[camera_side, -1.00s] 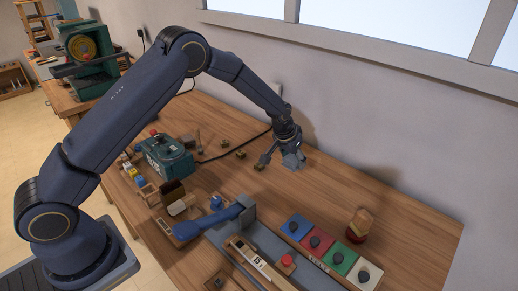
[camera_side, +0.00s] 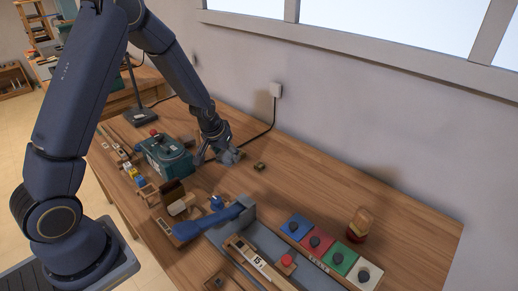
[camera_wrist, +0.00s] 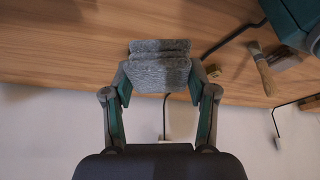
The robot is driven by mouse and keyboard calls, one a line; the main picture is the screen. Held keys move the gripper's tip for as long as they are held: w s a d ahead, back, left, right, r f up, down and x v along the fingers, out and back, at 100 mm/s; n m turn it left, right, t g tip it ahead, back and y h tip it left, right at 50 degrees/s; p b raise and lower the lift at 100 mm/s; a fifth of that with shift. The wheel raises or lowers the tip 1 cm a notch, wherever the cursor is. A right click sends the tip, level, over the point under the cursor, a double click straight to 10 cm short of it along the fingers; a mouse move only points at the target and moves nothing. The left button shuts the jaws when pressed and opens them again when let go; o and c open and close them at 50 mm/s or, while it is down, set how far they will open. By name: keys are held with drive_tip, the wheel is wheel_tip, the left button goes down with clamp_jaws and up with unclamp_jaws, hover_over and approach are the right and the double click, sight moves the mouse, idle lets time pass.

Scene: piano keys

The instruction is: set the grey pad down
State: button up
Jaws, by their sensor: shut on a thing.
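The grey pad (camera_wrist: 159,66) is a speckled grey, folded-looking piece between my fingertips in the wrist view. My gripper (camera_wrist: 158,78) is shut on it, with one finger at each side. In the side view my gripper (camera_side: 225,150) is low over the back part of the table, just right of the green machine, and the pad (camera_side: 231,157) shows at its tip. I cannot tell from these views whether the pad touches the table top.
The green machine (camera_side: 165,155) stands left of my gripper. A small brass-coloured piece (camera_side: 259,166) lies to its right. A black cable (camera_side: 262,133) runs to the wall socket (camera_side: 275,90). Coloured keys (camera_side: 317,239) and a blue lever (camera_side: 210,222) are nearer the front. Bare wood (camera_side: 310,185) lies right.

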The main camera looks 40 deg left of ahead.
sight(225, 180)
drive_tip(key=shift+s+a+f+n, duration=0.15)
drive_tip(key=shift+s+a+f, duration=0.15)
drive_tip(key=shift+a, duration=0.3)
drive_tip(key=shift+s+a+f+n, duration=0.2)
drive_tip(key=shift+a+f, duration=0.1)
drive_tip(key=shift+a, duration=0.3)
wheel_tip(225, 180, down, 9)
drive_tip(key=shift+r, duration=0.1)
drive_tip(key=shift+f, duration=0.2)
drive_tip(key=o, duration=1)
drive_tip(key=shift+o, duration=0.2)
drive_tip(key=shift+r, duration=0.15)
